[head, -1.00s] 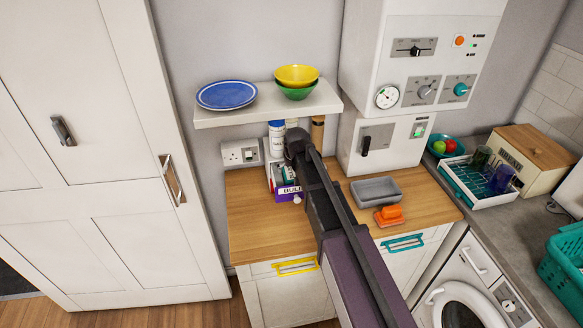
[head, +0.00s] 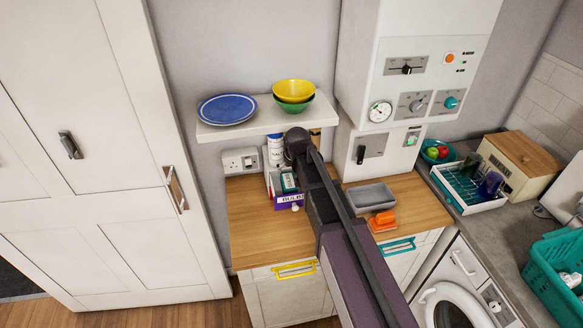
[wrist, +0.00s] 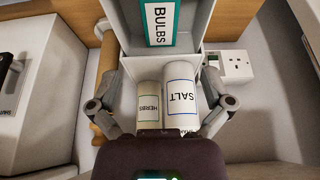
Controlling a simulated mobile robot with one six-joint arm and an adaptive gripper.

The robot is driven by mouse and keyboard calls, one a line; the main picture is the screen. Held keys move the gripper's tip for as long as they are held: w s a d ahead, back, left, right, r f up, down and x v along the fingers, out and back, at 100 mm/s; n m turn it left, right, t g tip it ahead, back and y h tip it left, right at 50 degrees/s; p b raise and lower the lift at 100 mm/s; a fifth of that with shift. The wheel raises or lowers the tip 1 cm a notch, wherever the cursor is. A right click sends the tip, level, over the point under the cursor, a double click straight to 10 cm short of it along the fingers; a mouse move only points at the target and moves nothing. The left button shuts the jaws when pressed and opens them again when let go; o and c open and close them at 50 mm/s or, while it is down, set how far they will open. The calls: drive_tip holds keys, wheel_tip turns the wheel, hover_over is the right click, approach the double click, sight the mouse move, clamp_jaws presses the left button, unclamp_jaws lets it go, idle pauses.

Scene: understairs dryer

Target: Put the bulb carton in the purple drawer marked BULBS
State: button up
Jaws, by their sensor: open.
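The bulb carton (head: 289,182) is white with a teal label. It stands behind the purple front of the drawer marked BULBS (head: 283,202), between pale walls, and appears to be inside the pulled-out drawer. In the wrist view the carton's teal BULBS label (wrist: 160,22) shows at the top, with pale walls around it. My gripper (wrist: 160,112) is open, its fingers spread wide and apart from the carton. Nothing shows held in it. In the head view my arm hides the gripper. Whether the carton rests on the drawer floor is not clear.
A salt jar (wrist: 181,95) and a herbs jar (wrist: 149,102) appear between the fingers in the wrist view. A shelf (head: 225,132) with a plate and bowls hangs above. A grey tray (head: 371,195) and orange sponge (head: 382,219) lie right of my arm. The left worktop (head: 250,235) is clear.

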drive_tip(key=shift+r, duration=0.1)
idle(0.7)
drive_tip(key=s+d+f+m+g+h, duration=0.1)
drive_tip(key=s+d+m+g, duration=0.2)
drive_tip(key=s+d, duration=1.8)
drive_tip(key=shift+s+d+f+g, duration=0.2)
drive_tip(key=shift+s+d+g, duration=0.15)
drive_tip(key=shift+g, duration=0.35)
drive_tip(key=shift+w, duration=0.1)
